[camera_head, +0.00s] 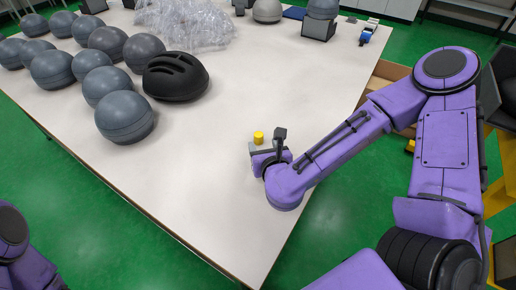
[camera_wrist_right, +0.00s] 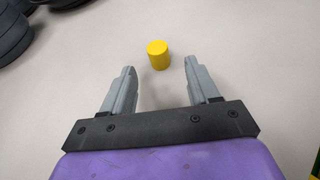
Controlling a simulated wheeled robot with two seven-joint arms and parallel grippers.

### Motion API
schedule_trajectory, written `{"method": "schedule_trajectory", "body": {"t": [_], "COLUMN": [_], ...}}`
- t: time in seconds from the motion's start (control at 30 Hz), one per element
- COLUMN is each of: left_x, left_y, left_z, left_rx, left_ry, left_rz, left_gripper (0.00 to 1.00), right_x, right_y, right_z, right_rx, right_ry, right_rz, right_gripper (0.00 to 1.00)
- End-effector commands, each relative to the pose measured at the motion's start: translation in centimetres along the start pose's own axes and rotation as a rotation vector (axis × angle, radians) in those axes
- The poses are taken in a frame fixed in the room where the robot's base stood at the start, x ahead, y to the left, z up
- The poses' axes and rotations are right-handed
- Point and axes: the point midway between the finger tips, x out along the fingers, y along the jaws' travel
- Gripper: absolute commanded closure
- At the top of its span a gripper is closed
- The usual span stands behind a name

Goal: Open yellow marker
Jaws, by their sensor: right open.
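A small yellow cylinder (camera_head: 258,137), which I take as the yellow marker, stands upright on the white table near its right edge. In the right wrist view the yellow cylinder (camera_wrist_right: 158,54) is just beyond my fingertips, roughly centred between them. My right gripper (camera_wrist_right: 160,68) is open and empty, its two grey fingers apart and pointing at the cylinder. In the head view my right gripper (camera_head: 260,148) is low by the cylinder, its fingers mostly hidden behind the wrist. Part of my left arm shows at the lower left; its gripper is out of view.
The white table (camera_head: 240,100) is clear around the cylinder. Several grey balls (camera_head: 124,118) and a black helmet (camera_head: 175,76) stand at the left. Clear plastic wrap (camera_head: 185,22) lies at the back. A cardboard box (camera_head: 385,77) is beyond the right edge.

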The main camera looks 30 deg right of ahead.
Motion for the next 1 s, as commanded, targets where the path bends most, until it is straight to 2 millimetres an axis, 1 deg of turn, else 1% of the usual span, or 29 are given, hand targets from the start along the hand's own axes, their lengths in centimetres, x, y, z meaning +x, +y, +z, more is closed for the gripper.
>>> {"method": "schedule_trajectory", "body": {"t": [0.03, 0.1, 0.2, 0.27, 0.33, 0.47, 0.5, 0.6, 0.8, 0.83, 0.87, 0.9, 1.0], "left_x": [2.0, 2.9, 3.5, 3.4, 3.0, 2.2, 2.3, 2.3, 2.3, 2.3, 2.3, 2.4, 2.4], "left_y": [0.2, 0.3, 0.3, 0.3, 0.3, 0.2, 0.2, 0.2, 0.2, 0.2, 0.2, 0.2, 0.2], "left_z": [0.8, 1.2, 1.4, 1.4, 1.2, 0.9, 0.9, 0.9, 0.9, 0.9, 0.9, 0.9, 0.9], "left_rx": [0.000, 0.000, 0.000, 0.000, 0.000, 0.000, 0.000, 0.000, 0.000, 0.000, 0.000, 0.000, 0.000], "left_ry": [0.000, 0.000, 0.000, 0.000, 0.001, 0.001, 0.001, 0.001, 0.000, 0.000, 0.000, 0.000, 0.000], "left_rz": [0.000, 0.000, 0.000, 0.000, 0.000, 0.000, 0.000, 0.000, 0.000, 0.000, 0.000, 0.000, 0.000], "left_gripper": [0.45, 0.45, 0.45, 0.45, 0.45, 0.45, 0.45, 0.45, 0.45, 0.45, 0.45, 0.45, 0.45], "right_x": [0.8, 1.1, 1.2, 1.4, 2.1, 4.4, 5.1, 6.2, 6.3, 6.3, 6.3, 6.3, 6.3], "right_y": [0.0, 0.1, 0.2, 0.2, 0.2, 0.2, 0.3, 0.3, 0.3, 0.3, 0.3, 0.3, 0.3], "right_z": [-1.0, -0.7, -0.3, -0.1, 0.6, 1.6, 1.3, 1.2, 1.2, 1.2, 1.2, 1.2, 1.2], "right_rx": [0.005, 0.005, 0.003, 0.003, 0.001, 0.000, -0.001, 0.000, 0.001, 0.001, 0.001, 0.001, 0.001], "right_ry": [-0.004, -0.004, -0.002, 0.000, 0.000, 0.001, 0.002, 0.002, 0.001, 0.001, 0.001, 0.001, 0.001], "right_rz": [0.001, 0.004, 0.009, 0.010, 0.010, 0.009, 0.010, 0.012, 0.013, 0.013, 0.013, 0.013, 0.013], "right_gripper": [0.40, 0.40, 0.40, 0.40, 0.40, 0.40, 0.40, 0.40, 0.40, 0.43, 0.53, 0.66, 0.95]}}
